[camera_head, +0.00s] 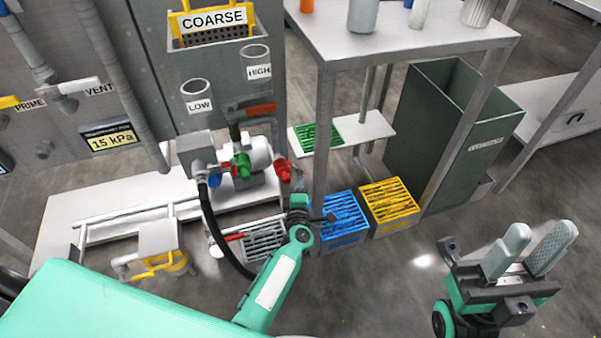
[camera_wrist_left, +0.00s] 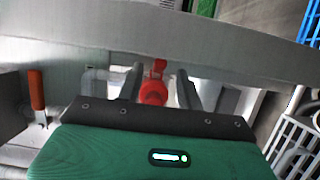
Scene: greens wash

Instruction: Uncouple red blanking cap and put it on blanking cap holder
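The red blanking cap (camera_head: 283,170) sits at the right end of the white pump, beside green and blue fittings. It also shows in the left wrist view (camera_wrist_left: 153,92), between the fingers of my left gripper (camera_wrist_left: 160,82). Those fingers are apart, with a visible gap on the cap's right side. In the head view my left gripper (camera_head: 297,180) is just right of the cap and partly hidden by its own wrist. My right gripper (camera_head: 530,240) is open and empty over the floor at the right. I cannot identify the blanking cap holder.
A black hose (camera_head: 215,230) hangs close left of my left arm. A blue crate (camera_head: 342,222) and a yellow crate (camera_head: 390,205) stand on the floor behind it. A table leg (camera_head: 322,130) rises near the cap. A dark green bin (camera_head: 440,135) stands farther right.

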